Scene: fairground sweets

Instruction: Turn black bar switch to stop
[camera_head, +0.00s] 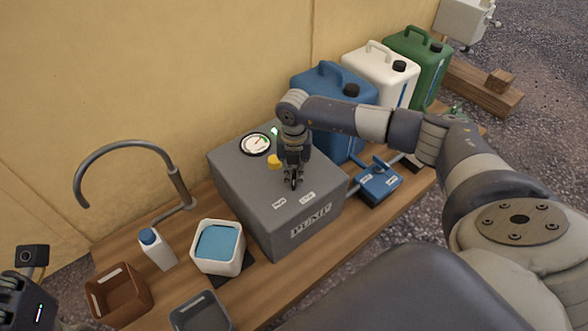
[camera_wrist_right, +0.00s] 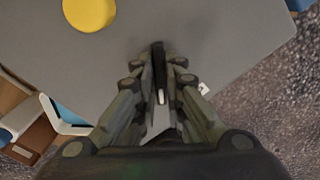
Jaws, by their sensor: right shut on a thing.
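The black bar switch (camera_wrist_right: 158,58) sits on top of the grey pump box (camera_head: 240,182). My right gripper (camera_head: 293,182) reaches down to it from above, and its fingers (camera_wrist_right: 158,75) are shut on the bar from both sides. A white mark on the bar shows between the fingers in the right wrist view and points toward the picture's bottom. The fingers hide much of the switch. Two small white labels lie near it, one on the left (camera_head: 279,201) and one on the right (camera_head: 307,196); their words are too small to read surely. Part of my left arm's end (camera_head: 28,303) shows at bottom left, fingers unseen.
A yellow button (camera_head: 274,161) and a round gauge (camera_head: 255,144) are on the box. Blue (camera_head: 322,82), white (camera_head: 376,66) and green jerrycans stand behind. A blue device (camera_head: 378,185) sits to the right. A tap, bottle and open containers (camera_head: 216,266) stand left.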

